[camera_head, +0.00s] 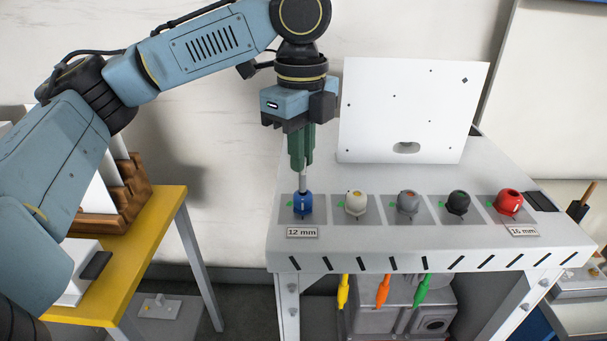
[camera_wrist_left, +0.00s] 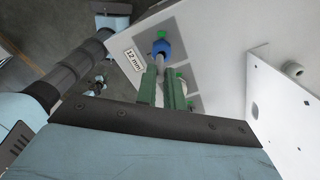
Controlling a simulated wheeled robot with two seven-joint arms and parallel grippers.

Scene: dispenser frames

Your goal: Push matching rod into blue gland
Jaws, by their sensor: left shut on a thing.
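The blue gland (camera_head: 303,206) stands at the left end of the row on the white bench, beside the "12 mm" label (camera_head: 303,232). My left gripper (camera_head: 302,165) points down above it, its green fingers shut on a thin grey rod (camera_head: 303,182). The rod's lower end meets the top of the blue gland; how deep it sits inside I cannot tell. In the left wrist view the blue gland (camera_wrist_left: 161,48) shows just past the fingertips (camera_wrist_left: 162,85), with the rod (camera_wrist_left: 160,62) between. My right gripper is not in view.
White, grey, black and red glands (camera_head: 510,202) stand to the right in the same row, with a "16 mm" label (camera_head: 522,230) by the red one. A white upright panel (camera_head: 412,110) stands behind. A yellow table (camera_head: 150,225) with a brown rack (camera_head: 125,195) is at left.

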